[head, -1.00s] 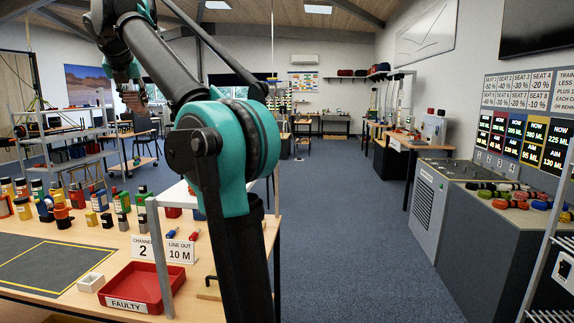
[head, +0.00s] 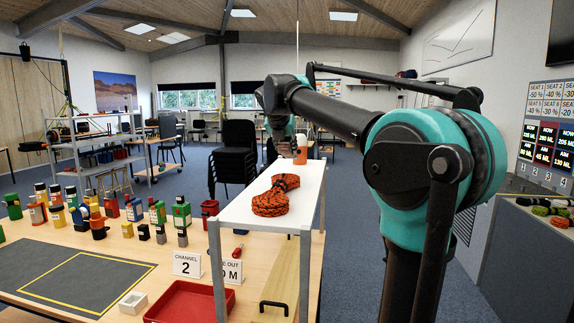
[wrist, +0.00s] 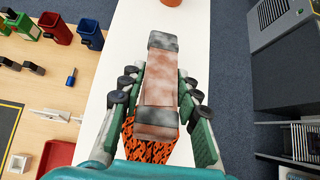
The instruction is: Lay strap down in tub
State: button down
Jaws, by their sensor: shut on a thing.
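My gripper (wrist: 153,98) is shut on a mottled reddish-brown and grey piece (wrist: 160,80) with dark end bands, seen in the wrist view; it looks like the strap. In the head view my gripper (head: 281,138) is over the far part of a raised white shelf, and the held piece is hard to make out there. A red open tray (head: 190,303) is on the bench at lower front; it also shows in the wrist view (wrist: 52,158), left of the shelf. I cannot tell whether this tray is the tub.
An orange-and-black rope coil (head: 272,198) lies on the white shelf (head: 240,209), below my gripper in the wrist view. An orange pot (head: 300,150) stands at its far end. The dark mat (head: 75,283) is clear.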

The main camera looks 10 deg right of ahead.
jog(key=shift+a+f, duration=0.1)
jog(key=shift+f, duration=2.75)
jog(key=shift+f, duration=0.1)
jog(key=c, duration=1.1)
grip_release()
